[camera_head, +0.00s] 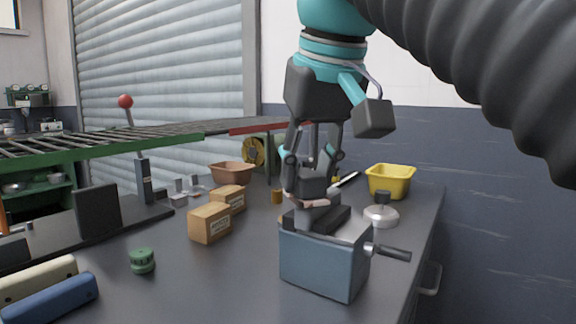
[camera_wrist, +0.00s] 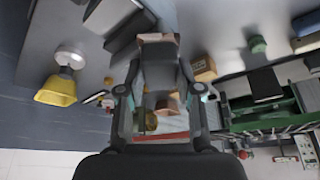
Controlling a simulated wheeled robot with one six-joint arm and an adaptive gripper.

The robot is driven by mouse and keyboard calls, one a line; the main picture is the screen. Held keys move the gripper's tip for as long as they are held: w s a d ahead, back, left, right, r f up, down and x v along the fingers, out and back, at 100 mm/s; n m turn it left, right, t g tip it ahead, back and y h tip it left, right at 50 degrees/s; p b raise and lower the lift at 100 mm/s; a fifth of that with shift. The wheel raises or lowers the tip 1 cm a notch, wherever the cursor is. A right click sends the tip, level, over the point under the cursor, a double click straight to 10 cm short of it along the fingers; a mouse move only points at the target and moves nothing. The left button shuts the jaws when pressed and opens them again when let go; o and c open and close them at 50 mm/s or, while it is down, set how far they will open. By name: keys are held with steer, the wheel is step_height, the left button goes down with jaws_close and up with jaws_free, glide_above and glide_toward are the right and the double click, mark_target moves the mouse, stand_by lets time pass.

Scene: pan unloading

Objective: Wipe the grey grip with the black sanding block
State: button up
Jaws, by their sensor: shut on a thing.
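My gripper (camera_head: 312,188) points down over a blue-grey box-shaped fixture (camera_head: 318,262) with dark bars on its top. It is shut on a dark block, the black sanding block (camera_head: 312,179). The block also shows between my fingers in the wrist view (camera_wrist: 158,75). A light grey piece, seemingly the grey grip (camera_head: 319,198), lies directly beneath the block, above the fixture's top. My fingers and the block partly hide it. I cannot tell whether block and grip touch. A small pinkish piece (camera_head: 315,204) shows beside it.
A dark handle (camera_head: 392,253) sticks out of the fixture's right side. A white round base with a dark knob (camera_head: 381,214) and a yellow bin (camera_head: 390,181) stand behind right. Two cardboard boxes (camera_head: 209,223) and a green round part (camera_head: 142,261) are left. The front middle counter is clear.

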steer(key=shift+f, duration=0.3)
steer(key=shift+w+d+r+p, duration=0.2)
steer(key=shift+w+d+p, duration=0.35)
steer(key=shift+w+d, duration=0.55)
steer(key=shift+w+d+f, duration=0.1)
steer(key=shift+w+d, duration=0.55)
steer(key=shift+w, duration=0.3)
steer(key=shift+w+d+f, duration=0.1)
steer(key=shift+w+d, duration=0.5)
steer(key=shift+w, duration=0.3)
steer(key=shift+s+a+f, duration=0.1)
steer(key=shift+s+a, duration=0.5)
steer(key=shift+s, duration=0.2)
steer(key=shift+s+a+f, duration=0.1)
steer(key=shift+s+a, duration=0.5)
steer(key=shift+s, duration=0.15)
steer(key=shift+s+a+r, duration=0.15)
steer(key=shift+s+a, duration=1)
steer(key=shift+s, duration=0.3)
